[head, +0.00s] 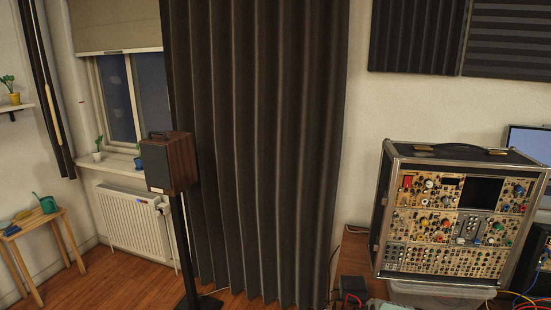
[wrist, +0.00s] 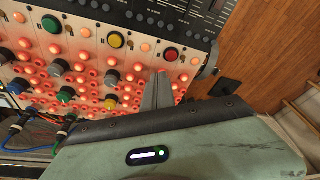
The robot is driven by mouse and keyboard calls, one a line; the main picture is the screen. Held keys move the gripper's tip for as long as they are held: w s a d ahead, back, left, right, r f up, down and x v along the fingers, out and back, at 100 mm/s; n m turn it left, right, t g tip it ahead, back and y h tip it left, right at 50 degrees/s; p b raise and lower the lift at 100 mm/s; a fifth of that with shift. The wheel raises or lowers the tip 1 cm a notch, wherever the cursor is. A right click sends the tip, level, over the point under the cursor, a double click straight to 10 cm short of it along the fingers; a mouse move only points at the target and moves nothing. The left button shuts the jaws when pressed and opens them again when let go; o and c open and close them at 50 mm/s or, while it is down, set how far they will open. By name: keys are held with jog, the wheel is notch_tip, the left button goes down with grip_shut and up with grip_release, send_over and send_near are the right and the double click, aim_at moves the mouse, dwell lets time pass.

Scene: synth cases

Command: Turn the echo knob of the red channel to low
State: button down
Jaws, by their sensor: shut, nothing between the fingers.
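The wrist view shows a mixer-like panel (wrist: 135,55) with columns of knobs and caps marked by colour. A round red cap (wrist: 171,54) tops the rightmost column. My gripper (wrist: 160,78) has its grey fingers together and empty, pointing at that column just below the red cap. The fingers hide part of this column, so its lower knobs and the echo knob's pointer cannot be made out. Whether the fingertips touch anything is unclear. Neighbouring columns carry a yellow cap (wrist: 115,40) and a green cap (wrist: 50,23). Labels are too small to read.
Wooden floor (wrist: 250,40) shows right of the panel. In the head view, a synth case (head: 377,215) stands at right, a speaker (head: 168,163) stands on a pole, and a dark curtain (head: 260,150) hangs behind.

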jog(key=shift+r+p, duration=0.1)
jog(key=shift+p, duration=0.35)
jog(key=shift+w+d, duration=0.1)
jog(key=shift+d, duration=0.25)
jog(key=shift+p, duration=0.3)
jog(key=shift+r+p, duration=0.1)
jog(key=shift+p, duration=0.35)
jog(key=shift+s+d+p, duration=0.1)
jog(key=shift+s+p, duration=0.25)
notch_tip(320, 180, up, 6)
jog(key=p, duration=0.3)
jog(key=shift+f, duration=0.2)
